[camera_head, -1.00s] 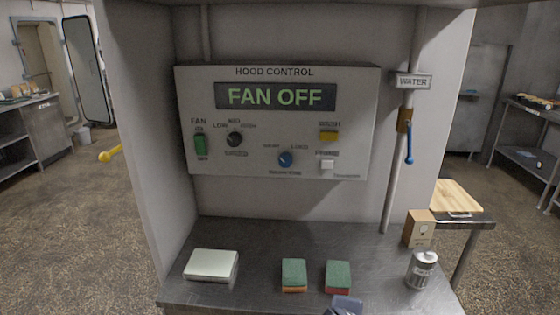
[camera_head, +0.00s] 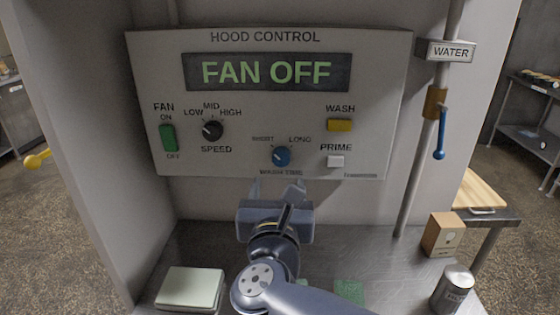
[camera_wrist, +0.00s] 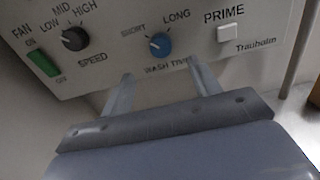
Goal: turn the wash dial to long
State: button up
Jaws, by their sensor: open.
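The blue wash dial (camera_head: 281,156) sits low on the hood control panel, labelled WASH TIME, with SHORT at its upper left and LONG at its upper right. It also shows in the wrist view (camera_wrist: 160,45), where a pale mark on its left part appears to point toward SHORT. My gripper (camera_head: 278,184) is open and empty just below the dial. In the wrist view its two fingers (camera_wrist: 160,72) stand apart, one below left and one below right of the dial, apparently not touching it.
The panel (camera_head: 370,70) also carries a FAN OFF display (camera_head: 267,72), a green fan switch (camera_head: 168,138), a black speed knob (camera_head: 212,131), a yellow wash button (camera_head: 340,125) and a white prime button (camera_head: 335,161). A pipe with a blue-handled water valve (camera_head: 440,135) stands at right.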

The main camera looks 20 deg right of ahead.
aim_at(281, 161)
jog(key=x, duration=0.9)
jog(key=shift+w+d+f, duration=0.1)
jog(key=shift+w+d, duration=0.05)
jog(key=shift+w, duration=0.1)
jog(key=c, duration=1)
